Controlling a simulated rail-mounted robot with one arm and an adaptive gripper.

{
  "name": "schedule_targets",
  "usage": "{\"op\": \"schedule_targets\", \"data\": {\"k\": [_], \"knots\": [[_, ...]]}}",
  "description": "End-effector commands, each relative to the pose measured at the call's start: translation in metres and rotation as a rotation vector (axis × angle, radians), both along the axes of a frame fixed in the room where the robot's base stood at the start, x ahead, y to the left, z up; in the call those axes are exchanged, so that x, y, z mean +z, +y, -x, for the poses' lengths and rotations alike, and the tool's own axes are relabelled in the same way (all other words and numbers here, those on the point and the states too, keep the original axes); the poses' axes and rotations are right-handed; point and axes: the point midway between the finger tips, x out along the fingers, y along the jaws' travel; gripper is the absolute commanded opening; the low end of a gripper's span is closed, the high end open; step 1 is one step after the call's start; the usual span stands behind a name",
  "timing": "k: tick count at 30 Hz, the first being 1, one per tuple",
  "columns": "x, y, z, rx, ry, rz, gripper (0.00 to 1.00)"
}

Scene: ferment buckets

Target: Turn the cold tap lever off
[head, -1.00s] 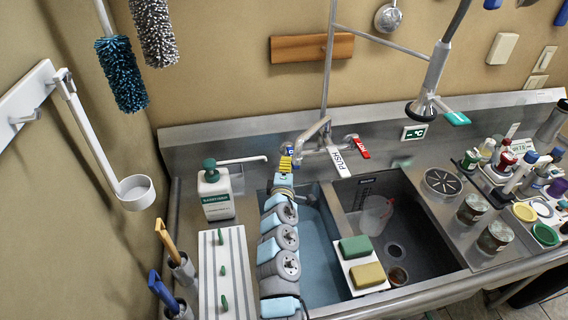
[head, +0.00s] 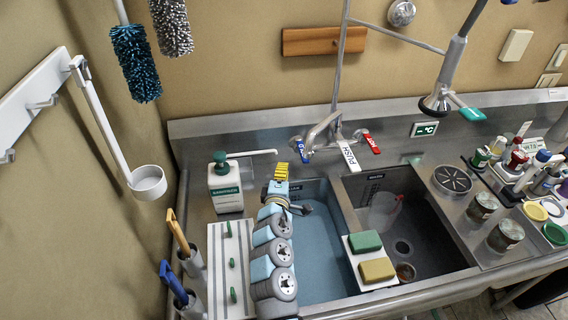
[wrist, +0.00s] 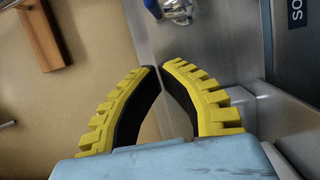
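The cold tap lever (head: 303,150) is the blue-marked one on the left of the chrome wall tap (head: 322,134). It points down and out from the tap body. The red hot lever (head: 371,143) is on the right. My gripper (head: 281,172), with yellow ribbed fingers, is lower left of the blue lever and apart from it. In the wrist view, its fingertips (wrist: 160,67) nearly meet with nothing between them. A bit of the blue lever (wrist: 152,8) and chrome tap shows beyond them at the top edge.
A white PUSH plate (head: 349,155) hangs between the levers. The soap bottle (head: 224,184) with its long spout (head: 252,153) is left of my gripper. The spray head (head: 437,101) hangs at right. Sponges (head: 366,242) rest on the sink divider.

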Motion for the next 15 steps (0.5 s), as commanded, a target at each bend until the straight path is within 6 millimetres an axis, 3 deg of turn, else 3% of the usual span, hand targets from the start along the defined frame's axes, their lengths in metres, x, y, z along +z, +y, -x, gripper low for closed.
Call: {"op": "schedule_targets", "data": {"k": [15], "knots": [[-0.001,0.003,0.048,0.0,0.001,-0.001,0.0]]}}
